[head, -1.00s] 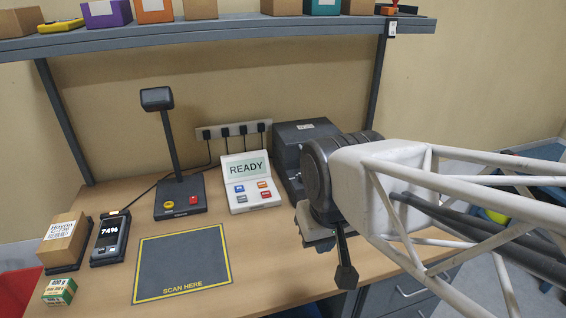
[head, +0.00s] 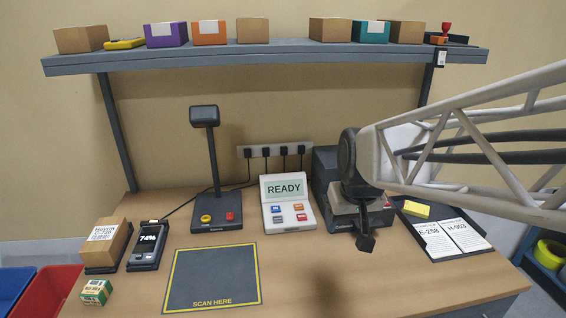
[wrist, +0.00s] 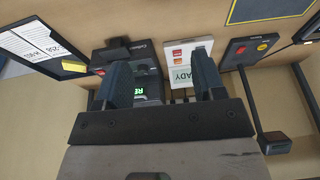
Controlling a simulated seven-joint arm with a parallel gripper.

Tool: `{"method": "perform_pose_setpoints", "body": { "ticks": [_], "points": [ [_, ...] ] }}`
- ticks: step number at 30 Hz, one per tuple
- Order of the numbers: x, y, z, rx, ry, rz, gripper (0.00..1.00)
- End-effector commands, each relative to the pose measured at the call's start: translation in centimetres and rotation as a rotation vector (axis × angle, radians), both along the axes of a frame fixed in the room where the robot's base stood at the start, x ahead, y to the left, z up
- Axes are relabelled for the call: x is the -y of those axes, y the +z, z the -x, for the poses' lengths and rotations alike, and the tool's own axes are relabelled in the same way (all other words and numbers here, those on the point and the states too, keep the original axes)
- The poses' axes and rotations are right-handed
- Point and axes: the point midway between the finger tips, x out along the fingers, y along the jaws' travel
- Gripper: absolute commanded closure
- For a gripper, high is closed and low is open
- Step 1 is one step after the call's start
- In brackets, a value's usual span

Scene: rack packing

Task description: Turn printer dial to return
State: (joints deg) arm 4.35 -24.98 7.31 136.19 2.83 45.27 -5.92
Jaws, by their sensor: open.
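The printer (head: 326,165) is a dark grey box at the back of the table, right of the white READY panel. My arm covers much of it in the head view. In the wrist view the printer (wrist: 147,55) lies between and beyond my fingers, with a small green display (wrist: 140,90) partly hidden by them. I cannot make out the dial or its setting. My gripper (head: 366,243) hangs in front of the printer in the head view. In the wrist view my gripper (wrist: 160,82) is open, with nothing between its fingers.
The white READY panel (head: 287,215) with coloured buttons stands left of the printer. A black tray with papers (head: 440,238) and a yellow block (head: 416,209) is to its right. A loaded shelf (head: 270,55) hangs above.

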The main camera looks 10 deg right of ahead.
Motion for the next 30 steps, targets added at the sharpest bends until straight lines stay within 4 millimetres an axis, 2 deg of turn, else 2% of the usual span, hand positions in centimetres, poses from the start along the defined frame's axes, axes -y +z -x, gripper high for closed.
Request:
{"method": "perform_pose_setpoints", "body": {
  "ticks": [1, 11, 21, 27, 30],
  "points": [
    [0.4, -0.2, -1.4, 0.003, -0.001, -0.001, 0.37],
    [3.1, -1.9, -9.8, 0.041, 0.003, -0.003, 0.37],
    [6.7, -5.1, -18.0, 0.078, 0.002, 0.004, 0.37],
    [8.5, -6.9, -21.5, 0.098, 0.000, 0.011, 0.37],
    [9.1, -7.4, -22.4, 0.103, 0.000, 0.013, 0.37]
  ]
}}
